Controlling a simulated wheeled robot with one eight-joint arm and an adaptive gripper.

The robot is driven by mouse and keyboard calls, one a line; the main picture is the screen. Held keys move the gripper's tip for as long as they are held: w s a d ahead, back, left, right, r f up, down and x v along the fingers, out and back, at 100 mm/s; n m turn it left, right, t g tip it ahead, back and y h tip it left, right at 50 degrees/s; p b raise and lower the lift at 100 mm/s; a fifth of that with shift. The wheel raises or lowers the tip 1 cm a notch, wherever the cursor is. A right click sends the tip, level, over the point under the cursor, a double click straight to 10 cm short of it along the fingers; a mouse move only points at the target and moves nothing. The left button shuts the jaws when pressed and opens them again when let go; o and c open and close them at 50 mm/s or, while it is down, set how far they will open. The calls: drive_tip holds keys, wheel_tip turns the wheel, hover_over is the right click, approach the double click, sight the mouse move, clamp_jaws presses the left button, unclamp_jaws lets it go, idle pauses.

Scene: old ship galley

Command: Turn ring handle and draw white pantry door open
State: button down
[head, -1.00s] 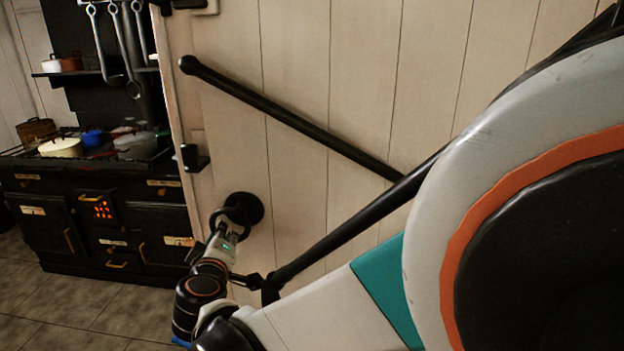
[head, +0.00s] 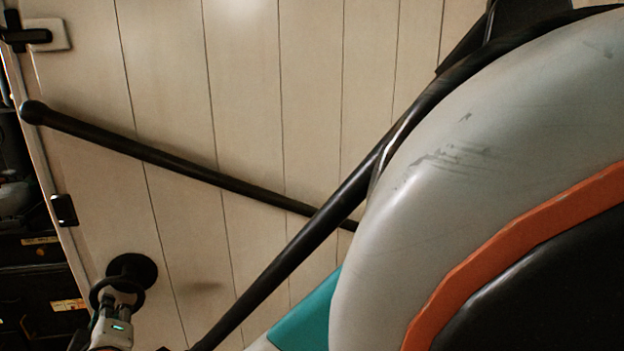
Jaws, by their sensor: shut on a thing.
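The white pantry door (head: 245,95) of vertical planks fills most of the head view. Its black ring handle (head: 133,272) sits on a round black plate low at the left, near the door's left edge. My gripper (head: 118,300) is at the ring from below and is shut on it. The fingertips are small and partly hidden by the ring, and the lower part of the gripper is cut off by the frame's bottom edge. I cannot tell how far the ring is turned.
A long black diagonal bar (head: 170,163) crosses the door above the handle. A black latch piece (head: 64,210) and an upper fitting (head: 28,36) sit at the door's left edge. The dark stove (head: 38,270) shows beyond that edge. My arm covers the right side.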

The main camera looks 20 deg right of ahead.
drive_tip(key=shift+s+a, duration=0.3)
drive_tip(key=shift+s, duration=0.3)
drive_tip(key=shift+n+g+y, duration=0.3)
drive_tip(key=shift+n+y, duration=0.3)
drive_tip(key=shift+y, duration=0.1)
drive_tip(key=shift+s+d, duration=0.15)
drive_tip(key=shift+s, duration=0.75)
drive_tip(key=shift+s+d, duration=0.2)
drive_tip(key=shift+s, duration=0.75)
drive_tip(key=shift+s+d, duration=0.15)
drive_tip(key=shift+s, duration=0.75)
drive_tip(key=shift+n+y, duration=0.5)
drive_tip(key=shift+y, duration=0.2)
drive_tip(key=s, duration=0.2)
drive_tip(key=s+d, duration=0.1)
drive_tip(key=s, duration=0.2)
drive_tip(key=shift+s+d+p, duration=0.2)
drive_tip(key=shift+s+p, duration=0.05)
drive_tip(key=shift+p, duration=0.15)
